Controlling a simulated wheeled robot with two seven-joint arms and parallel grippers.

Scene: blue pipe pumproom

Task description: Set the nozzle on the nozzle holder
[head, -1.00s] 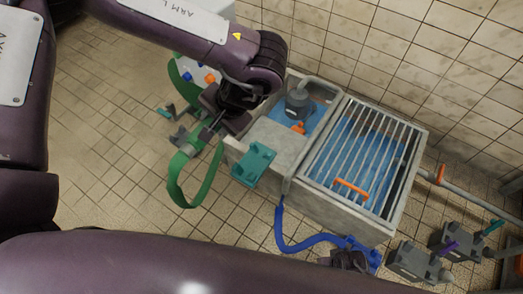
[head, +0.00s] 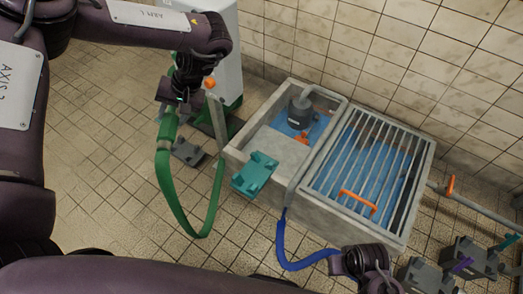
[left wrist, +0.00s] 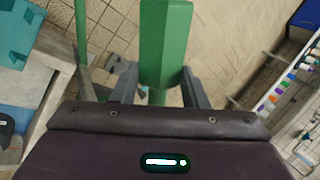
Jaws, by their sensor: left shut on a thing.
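The green nozzle (head: 169,127), on the end of a green hose, hangs steeply below my left gripper (head: 176,103). My left gripper is shut on it, and in the left wrist view the green nozzle (left wrist: 165,45) lies between the two fingers of the gripper (left wrist: 157,92). The teal bracket (head: 254,174), which looks like the nozzle holder, is on the front left edge of the concrete tank. The nozzle is left of it and apart from it. The bracket also shows at the upper left of the wrist view (left wrist: 22,30). My right gripper (head: 366,264) is by the blue hose; its fingers are unclear.
The concrete tank has a barred grate (head: 365,165) with an orange handle and a grey pump (head: 300,113). The green hose loops down toward the tank's left side. A blue hose (head: 290,258) runs below the tank. Grey pedals lie on the floor at right.

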